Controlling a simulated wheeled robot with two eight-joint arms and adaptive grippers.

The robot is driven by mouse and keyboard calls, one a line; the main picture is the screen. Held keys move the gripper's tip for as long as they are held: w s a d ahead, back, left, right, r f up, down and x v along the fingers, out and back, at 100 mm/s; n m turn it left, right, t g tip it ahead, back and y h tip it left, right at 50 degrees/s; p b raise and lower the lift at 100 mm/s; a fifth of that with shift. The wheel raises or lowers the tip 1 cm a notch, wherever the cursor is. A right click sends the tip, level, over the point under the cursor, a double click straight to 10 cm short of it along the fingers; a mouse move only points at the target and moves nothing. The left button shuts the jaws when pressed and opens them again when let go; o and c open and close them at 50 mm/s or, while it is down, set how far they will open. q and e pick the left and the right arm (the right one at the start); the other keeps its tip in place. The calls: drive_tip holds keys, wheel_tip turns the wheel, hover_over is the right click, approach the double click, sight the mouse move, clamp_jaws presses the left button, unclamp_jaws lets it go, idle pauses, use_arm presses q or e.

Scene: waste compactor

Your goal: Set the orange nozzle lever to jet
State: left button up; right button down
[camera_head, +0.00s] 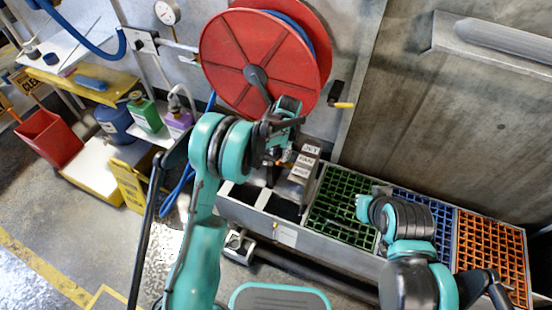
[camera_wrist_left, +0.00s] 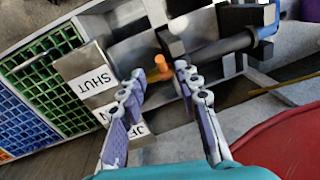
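The orange nozzle lever (camera_wrist_left: 163,67) shows in the left wrist view as a small orange knob beside a dark nozzle barrel (camera_wrist_left: 225,47). My left gripper (camera_wrist_left: 160,72) is open, with its purple-padded fingertips on either side of the knob; I cannot tell whether they touch it. A plate beside the lever carries a SHUT label (camera_wrist_left: 92,82), with FAN and JET labels partly hidden by a finger. In the head view the JET label (camera_head: 310,149) is uppermost, and my left gripper (camera_head: 276,152) is beside the plate. My right arm is lower right; its fingers are not clear.
A red hose reel (camera_head: 240,60) stands behind my left gripper. Green (camera_head: 340,205), blue (camera_head: 418,205) and orange (camera_head: 490,250) grids lie to the right. A shelf with a green bottle (camera_head: 145,113) and a purple bottle (camera_head: 178,122) is at left.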

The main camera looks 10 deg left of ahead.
sight(277, 163)
use_arm(q)
drive_tip(key=f+b, duration=0.1)
drive_tip(key=f, duration=0.1)
drive_tip(key=f+b, duration=0.1)
drive_tip(key=f, duration=0.2)
drive_tip(key=a+f+b, duration=0.1)
drive_tip(key=f, duration=0.1)
drive_tip(key=shift+w+f, duration=0.2)
drive_tip(key=shift+f, duration=0.15)
drive_tip(key=shift+d, duration=0.1)
clamp_jaws()
